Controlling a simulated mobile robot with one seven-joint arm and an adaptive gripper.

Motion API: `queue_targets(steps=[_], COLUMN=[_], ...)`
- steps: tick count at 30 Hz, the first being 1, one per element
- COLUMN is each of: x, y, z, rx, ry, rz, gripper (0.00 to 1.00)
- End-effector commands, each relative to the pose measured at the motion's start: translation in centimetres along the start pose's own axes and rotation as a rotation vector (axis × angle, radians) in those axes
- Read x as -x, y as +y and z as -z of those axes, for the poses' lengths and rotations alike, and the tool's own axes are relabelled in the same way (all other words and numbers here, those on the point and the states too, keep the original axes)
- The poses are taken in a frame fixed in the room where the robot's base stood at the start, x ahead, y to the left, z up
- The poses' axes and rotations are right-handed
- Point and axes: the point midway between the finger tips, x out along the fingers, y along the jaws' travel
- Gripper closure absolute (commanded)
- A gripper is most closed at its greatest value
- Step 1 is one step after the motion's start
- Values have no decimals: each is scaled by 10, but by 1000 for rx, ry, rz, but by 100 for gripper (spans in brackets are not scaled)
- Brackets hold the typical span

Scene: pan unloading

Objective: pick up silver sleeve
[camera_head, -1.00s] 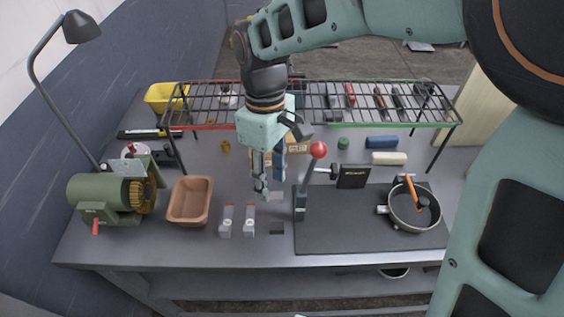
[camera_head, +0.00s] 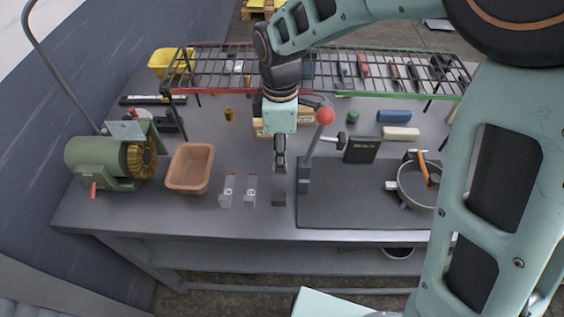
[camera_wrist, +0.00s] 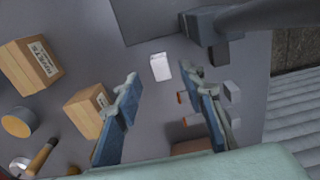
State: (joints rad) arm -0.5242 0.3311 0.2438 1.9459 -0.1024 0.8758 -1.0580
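A small, pale silver block-like piece, which I take to be the silver sleeve (camera_wrist: 160,66), lies on the grey table in the wrist view, near the corner of the dark mat. My gripper (camera_wrist: 160,90) is open, its two blue-and-grey fingers spread wide. The piece shows beyond the fingertips, roughly in line with the gap between them, and nothing is held. In the head view my gripper (camera_head: 280,168) points down over the table, left of the red-knobbed lever. The silver piece cannot be made out there; my gripper seems to hide it.
The lever (camera_head: 325,117) stands close on the right, with a dark block (camera_head: 279,198) in front. Cardboard boxes (camera_wrist: 32,66) lie behind. A wire rack (camera_head: 400,74) spans the back; a pan (camera_head: 405,191) sits right.

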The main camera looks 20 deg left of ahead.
Motion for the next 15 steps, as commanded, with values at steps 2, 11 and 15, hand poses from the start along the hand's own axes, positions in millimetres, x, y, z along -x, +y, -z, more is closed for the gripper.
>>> queue_targets(steps=[2,11,15], x=[-14,-38,-38], y=[-3,-2,-2], z=[1,1,1], rx=[1,-1,-1], ry=[-2,0,0], rz=[5,0,0], gripper=[63,63,63])
